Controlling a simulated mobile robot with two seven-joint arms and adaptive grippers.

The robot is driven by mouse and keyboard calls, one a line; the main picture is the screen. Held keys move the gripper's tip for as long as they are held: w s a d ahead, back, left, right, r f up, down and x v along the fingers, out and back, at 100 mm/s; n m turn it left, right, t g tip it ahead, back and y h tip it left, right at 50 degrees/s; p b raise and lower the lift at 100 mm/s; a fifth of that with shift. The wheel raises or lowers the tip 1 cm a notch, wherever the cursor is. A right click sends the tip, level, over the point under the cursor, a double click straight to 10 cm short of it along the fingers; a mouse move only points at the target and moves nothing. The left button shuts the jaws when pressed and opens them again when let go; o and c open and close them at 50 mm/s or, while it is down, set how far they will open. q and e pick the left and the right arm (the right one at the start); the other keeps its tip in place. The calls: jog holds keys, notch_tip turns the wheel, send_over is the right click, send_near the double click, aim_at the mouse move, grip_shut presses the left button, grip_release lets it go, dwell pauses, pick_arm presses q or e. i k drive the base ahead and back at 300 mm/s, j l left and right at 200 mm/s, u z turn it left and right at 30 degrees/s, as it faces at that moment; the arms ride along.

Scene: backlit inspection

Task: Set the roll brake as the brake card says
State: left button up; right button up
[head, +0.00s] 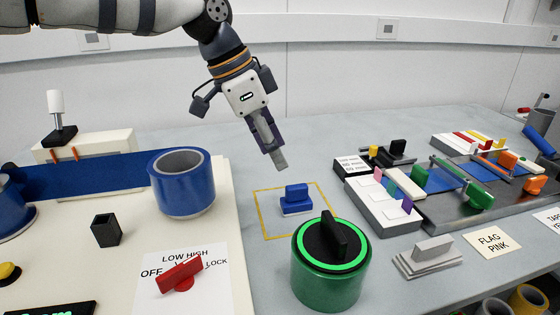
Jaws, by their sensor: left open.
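The roll brake is a red knob (180,274) on a white plate (214,290) at the lower left, marked OFF, LOW, HIGH and LOCK. Its bar slants from lower left to upper right, with the upper right end near LOCK; I cannot tell which end is the pointer. I cannot tell which card is the brake card; a small white card (352,163) has print too small to read. My left gripper (277,157) is open and empty, above the table behind the blue block, well apart from the knob. My right gripper is not in view.
A blue roll (184,190) and black cup (106,230) stand behind the knob. A blue block (296,199) sits in a yellow outline. A green drum (330,275) with a black handle stands to the right. A FLAG PINK card (491,242) lies near a grey block (428,257).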

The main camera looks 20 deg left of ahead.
aim_at(180, 278)
jog(key=k+l, duration=0.25)
jog(key=k, duration=0.2)
jog(key=k+l, duration=0.3)
jog(key=k, duration=0.2)
